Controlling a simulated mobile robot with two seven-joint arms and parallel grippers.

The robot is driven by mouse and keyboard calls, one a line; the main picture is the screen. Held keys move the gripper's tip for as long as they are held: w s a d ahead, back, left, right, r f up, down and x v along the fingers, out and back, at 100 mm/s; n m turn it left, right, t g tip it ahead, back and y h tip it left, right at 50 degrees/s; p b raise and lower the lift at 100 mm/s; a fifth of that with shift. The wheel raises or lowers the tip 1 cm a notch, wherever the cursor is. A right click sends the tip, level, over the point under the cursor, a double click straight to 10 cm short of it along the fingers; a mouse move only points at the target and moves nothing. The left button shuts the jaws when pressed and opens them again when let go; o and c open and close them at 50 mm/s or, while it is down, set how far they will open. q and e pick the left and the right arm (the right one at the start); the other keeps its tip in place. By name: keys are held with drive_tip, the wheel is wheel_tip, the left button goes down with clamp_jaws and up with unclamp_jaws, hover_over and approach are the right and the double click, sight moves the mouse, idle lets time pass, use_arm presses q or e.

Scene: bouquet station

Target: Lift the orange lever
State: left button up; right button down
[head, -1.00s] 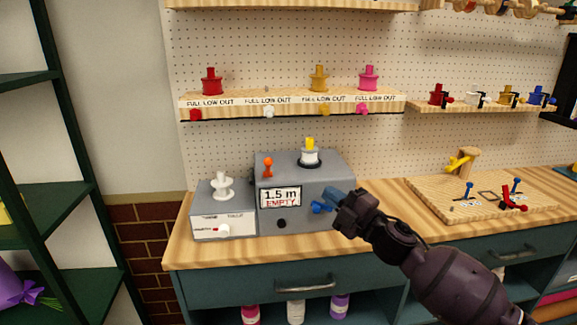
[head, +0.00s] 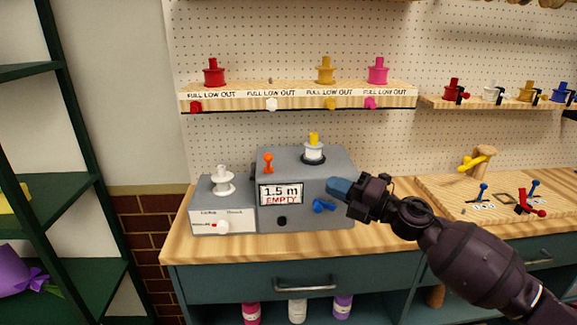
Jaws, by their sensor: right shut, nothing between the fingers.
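The machine's display (head: 281,194) reads "1.5 m EMPTY". A yellow and white spool (head: 313,149) sits on top, and a blue knob (head: 324,205) is on the front at the right. My right gripper (head: 338,188) is shut and empty, with its blue fingertips in front of the machine's right side, above the blue knob. It is well to the right of the orange lever. My left gripper is not in view.
A smaller grey box (head: 222,205) with a white spool stands left of the machine. A wooden board (head: 460,200) with small levers lies to the right. A shelf (head: 300,97) with coloured spools hangs above. The counter's front strip is clear.

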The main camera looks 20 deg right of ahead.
sight(268, 161)
drive_tip(key=p+x, duration=0.1)
drive_tip(key=x, duration=1.3)
